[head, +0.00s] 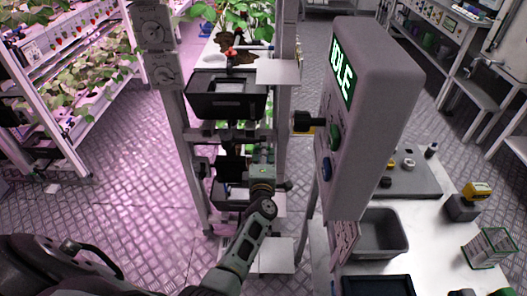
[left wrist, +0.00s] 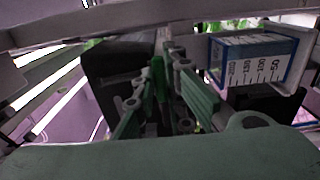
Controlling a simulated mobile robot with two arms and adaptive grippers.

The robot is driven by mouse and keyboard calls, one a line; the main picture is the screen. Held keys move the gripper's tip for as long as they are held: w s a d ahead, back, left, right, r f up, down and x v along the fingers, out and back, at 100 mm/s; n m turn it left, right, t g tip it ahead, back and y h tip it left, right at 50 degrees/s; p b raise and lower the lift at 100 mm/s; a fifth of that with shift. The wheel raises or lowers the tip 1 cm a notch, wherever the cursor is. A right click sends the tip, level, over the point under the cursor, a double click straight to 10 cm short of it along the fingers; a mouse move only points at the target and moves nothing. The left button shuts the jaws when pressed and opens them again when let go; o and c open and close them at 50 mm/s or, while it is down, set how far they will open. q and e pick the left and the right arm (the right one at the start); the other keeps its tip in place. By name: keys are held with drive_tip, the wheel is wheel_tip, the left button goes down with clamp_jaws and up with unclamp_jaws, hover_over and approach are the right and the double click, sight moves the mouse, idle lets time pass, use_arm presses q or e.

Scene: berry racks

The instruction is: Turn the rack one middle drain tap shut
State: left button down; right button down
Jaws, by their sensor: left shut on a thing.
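My left gripper (head: 262,165) reaches into the middle rack (head: 176,100), below its upper black tray (head: 226,105). In the left wrist view the two green-padded fingers of this gripper (left wrist: 168,95) are closed around a small upright green piece (left wrist: 158,72), which looks like the tap handle. The fingers hide most of the tap, so I cannot tell its exact angle. A dark block (left wrist: 115,75) stands behind it. My right gripper is not in view.
A measuring container with a blue-edged scale (left wrist: 258,60) is close to the right of the fingers. A grey console reading IDLE (head: 375,110) stands right of the rack. A grey bin (head: 378,232) is on the bench at right. The floor left of the rack is clear.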

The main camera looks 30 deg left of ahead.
use_arm(q)
drive_tip(key=shift+f, duration=0.1)
drive_tip(key=c, duration=1.8)
unclamp_jaws()
